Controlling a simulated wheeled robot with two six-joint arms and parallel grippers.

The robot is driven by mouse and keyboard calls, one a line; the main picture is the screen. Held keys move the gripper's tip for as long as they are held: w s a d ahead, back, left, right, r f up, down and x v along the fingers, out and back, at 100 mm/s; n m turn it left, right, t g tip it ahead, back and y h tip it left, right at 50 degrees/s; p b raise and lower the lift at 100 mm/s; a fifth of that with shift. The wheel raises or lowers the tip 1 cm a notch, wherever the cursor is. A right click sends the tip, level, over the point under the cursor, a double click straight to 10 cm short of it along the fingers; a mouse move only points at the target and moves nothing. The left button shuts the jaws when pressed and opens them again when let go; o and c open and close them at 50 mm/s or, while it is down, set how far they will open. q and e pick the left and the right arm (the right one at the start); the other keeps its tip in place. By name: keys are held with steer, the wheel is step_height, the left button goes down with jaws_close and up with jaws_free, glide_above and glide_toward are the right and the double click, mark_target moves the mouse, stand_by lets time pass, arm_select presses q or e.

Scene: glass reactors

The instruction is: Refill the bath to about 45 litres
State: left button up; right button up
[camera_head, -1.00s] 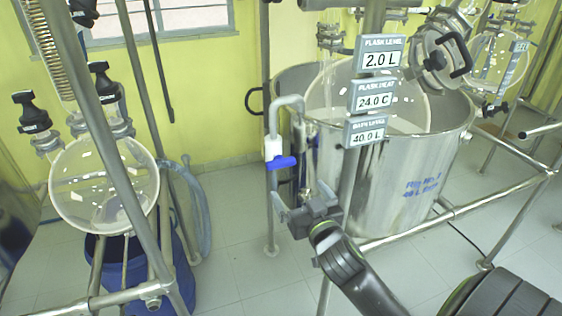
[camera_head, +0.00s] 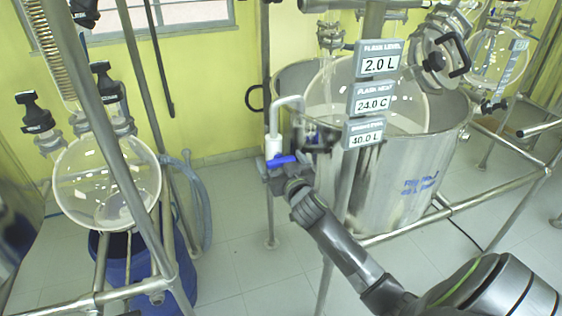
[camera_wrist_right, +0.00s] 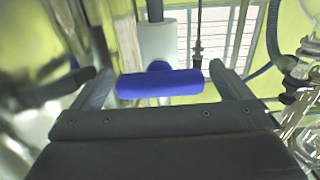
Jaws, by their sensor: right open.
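The steel bath (camera_head: 405,180) stands right of centre with a round glass flask (camera_head: 395,108) in it. A white tap pipe (camera_head: 274,140) with a blue lever handle (camera_head: 281,161) stands at the bath's left side. The bath level sign (camera_head: 364,136) reads 40.0 L. My right gripper (camera_head: 272,168) is at the blue handle. In the right wrist view the blue handle (camera_wrist_right: 160,83) lies crosswise between my open fingers (camera_wrist_right: 162,85), with a gap at least on the right. Whether a finger touches it is unclear. My left gripper is not in view.
The flask signs read 2.0 L (camera_head: 380,62) and 24.0 C (camera_head: 371,102). A steel post (camera_head: 344,190) and frame rail (camera_head: 450,207) stand close to my right arm. Another flask (camera_head: 105,180) on a frame stands left above a blue container (camera_head: 188,275).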

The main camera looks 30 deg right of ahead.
steer(key=c, duration=1)
steer(key=shift+n, duration=0.4)
steer(key=n+p, duration=0.2)
steer(key=n, duration=0.3)
steer(key=shift+n, duration=0.3)
steer(key=n+p, duration=0.2)
steer(key=n, duration=0.3)
steer(key=o, duration=1)
